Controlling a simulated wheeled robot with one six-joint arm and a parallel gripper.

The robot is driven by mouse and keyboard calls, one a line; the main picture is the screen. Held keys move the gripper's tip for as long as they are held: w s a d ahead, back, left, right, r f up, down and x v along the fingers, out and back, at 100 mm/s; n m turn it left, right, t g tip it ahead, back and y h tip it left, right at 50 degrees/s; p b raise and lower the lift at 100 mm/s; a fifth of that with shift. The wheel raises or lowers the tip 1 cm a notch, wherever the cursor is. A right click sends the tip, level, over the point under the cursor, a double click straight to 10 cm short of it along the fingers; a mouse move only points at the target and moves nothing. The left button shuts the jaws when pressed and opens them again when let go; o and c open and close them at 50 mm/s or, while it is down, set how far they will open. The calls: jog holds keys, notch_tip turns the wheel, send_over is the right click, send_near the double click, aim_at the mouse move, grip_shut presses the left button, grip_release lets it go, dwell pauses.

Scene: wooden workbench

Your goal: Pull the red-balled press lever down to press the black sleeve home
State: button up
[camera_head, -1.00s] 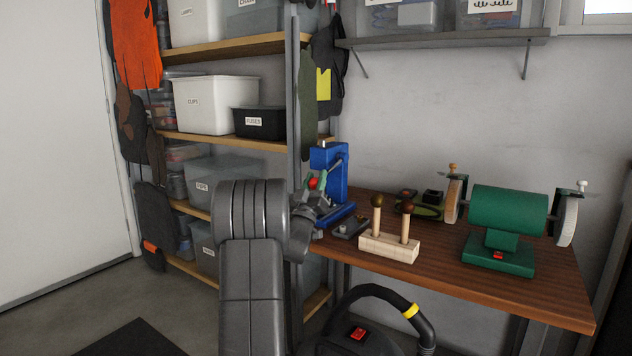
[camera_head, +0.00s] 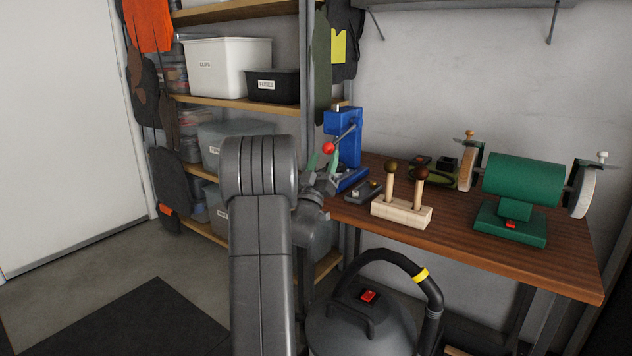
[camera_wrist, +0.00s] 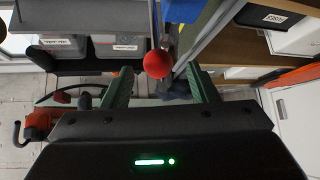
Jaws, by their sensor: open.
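The red ball (camera_head: 328,148) sits at the end of the grey press lever (camera_head: 345,133), which slants down and left from the head of the blue press (camera_head: 349,152). My gripper (camera_head: 324,161) is open, its green fingers just below and beside the ball in the head view. In the wrist view the red ball (camera_wrist: 157,64) shows in the gap between the open fingertips (camera_wrist: 160,73), around tip level or slightly beyond. I see no grip on it. The black sleeve cannot be made out; my wrist and fingers cover part of the press.
A wooden block with two ball-topped pegs (camera_head: 402,212) stands in front of the press on the workbench (camera_head: 470,232). A small grey item (camera_head: 363,191) lies near it. A green bench grinder (camera_head: 522,181) stands at right. A black vacuum (camera_head: 360,322) is below; shelves are behind left.

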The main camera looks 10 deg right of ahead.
jog(key=v, duration=0.8)
jog(key=shift+f+p, duration=0.2)
jog(key=shift+p, duration=0.2)
jog(key=shift+s+a, duration=0.1)
jog(key=shift+s, duration=0.05)
